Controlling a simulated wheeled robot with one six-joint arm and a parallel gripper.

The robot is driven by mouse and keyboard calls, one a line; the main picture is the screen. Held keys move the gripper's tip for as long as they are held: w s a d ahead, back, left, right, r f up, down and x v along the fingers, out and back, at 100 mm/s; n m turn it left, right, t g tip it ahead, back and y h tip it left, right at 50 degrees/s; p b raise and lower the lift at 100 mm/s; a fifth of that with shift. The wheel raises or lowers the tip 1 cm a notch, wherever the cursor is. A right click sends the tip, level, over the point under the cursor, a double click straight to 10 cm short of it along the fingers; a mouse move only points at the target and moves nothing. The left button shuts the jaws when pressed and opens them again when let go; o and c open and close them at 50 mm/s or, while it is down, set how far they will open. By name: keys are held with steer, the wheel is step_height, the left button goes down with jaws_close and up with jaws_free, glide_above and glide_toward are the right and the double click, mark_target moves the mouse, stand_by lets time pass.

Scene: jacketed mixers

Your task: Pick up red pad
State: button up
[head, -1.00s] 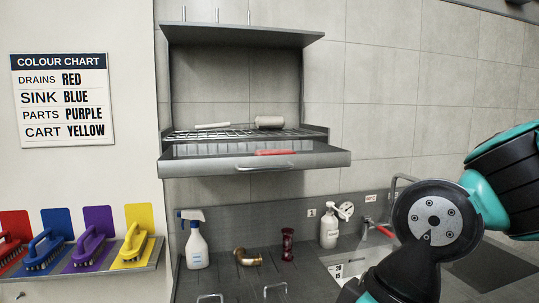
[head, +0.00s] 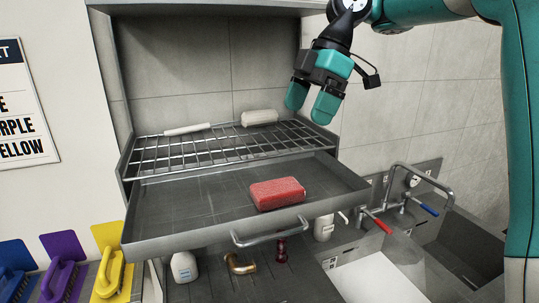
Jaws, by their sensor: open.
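The red pad (head: 277,193) is a flat rectangular block lying in the pulled-out metal drawer (head: 165,203), right of its middle and near the front. It is fully in view. My gripper (head: 310,107) is open and empty, with its teal fingers pointing down. It hangs above and behind the pad, to the right in the picture, near the right end of the wire rack, and is apart from the pad.
A wire rack (head: 190,155) above the drawer holds a white stick (head: 187,129) and a pale roll (head: 260,117). The drawer handle (head: 270,234) juts out in front. Below are a brass elbow (head: 240,264), a bottle (head: 184,267) and a sink with taps (head: 378,222).

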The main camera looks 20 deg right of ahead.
steer(key=w+b, duration=0.1)
steer(key=b, duration=0.9)
glide_above(279, 186)
steer(key=d, duration=0.2)
steer(key=shift+n, duration=0.3)
step_height(279, 186, down, 10)
steer(key=shift+w, duration=0.1)
steer(key=shift+b+x, duration=1.05)
steer(key=shift+x, duration=1.85)
steer(key=shift+d+f, duration=0.1)
steer(key=shift+d, duration=0.05)
steer(key=shift+f, duration=0.25)
steer(key=c, duration=1)
